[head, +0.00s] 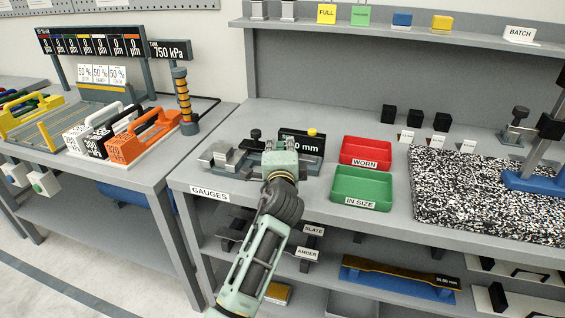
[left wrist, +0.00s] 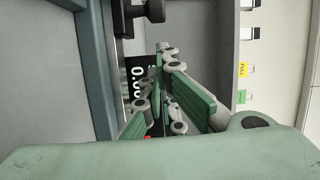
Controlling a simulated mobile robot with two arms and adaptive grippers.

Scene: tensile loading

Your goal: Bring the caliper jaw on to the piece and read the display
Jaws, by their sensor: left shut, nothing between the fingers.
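The caliper gauge (head: 235,158) is a grey metal bed with blocks and a black knob, on the bench behind the GAUGES label. Its black display (head: 298,141) is partly covered by my left gripper; only "0 mm" shows in the head view. In the left wrist view the display (left wrist: 138,85) appears sideways, with a partial "0.0" visible. My left gripper (head: 271,146) is shut and empty, over the gauge just left of the display. Its green-padded fingers (left wrist: 165,90) show in the left wrist view. Which block is the piece, and whether the jaw touches it, I cannot tell. My right gripper is out of view.
A red WORN tray (head: 366,164) and a green IN SIZE tray (head: 361,203) stand right of the gauge. A speckled mat (head: 450,200) with a blue-based stand (head: 535,182) lies farther right. Several black blocks (head: 415,116) stand behind.

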